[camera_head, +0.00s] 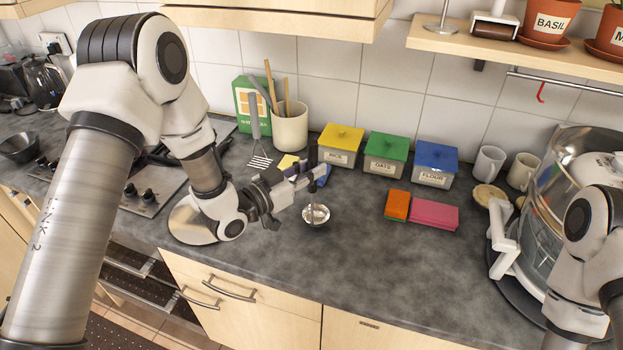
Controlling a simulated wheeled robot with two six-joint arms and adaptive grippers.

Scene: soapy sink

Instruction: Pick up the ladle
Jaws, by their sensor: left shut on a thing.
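The ladle is upright, with its shiny metal bowl (316,214) at the bottom and its dark handle (313,157) rising above. My left gripper (311,178) reaches in from the left and is shut on the ladle's handle. The bowl hangs below the fingers, over the grey counter (330,270). I cannot tell whether the bowl touches the counter. My right arm shows at the right edge, but its gripper is out of the picture.
A white crock (290,128) with utensils stands behind the ladle. Lidded boxes for rice (338,157), oats (383,167) and flour (433,178) line the wall. The front counter is clear.

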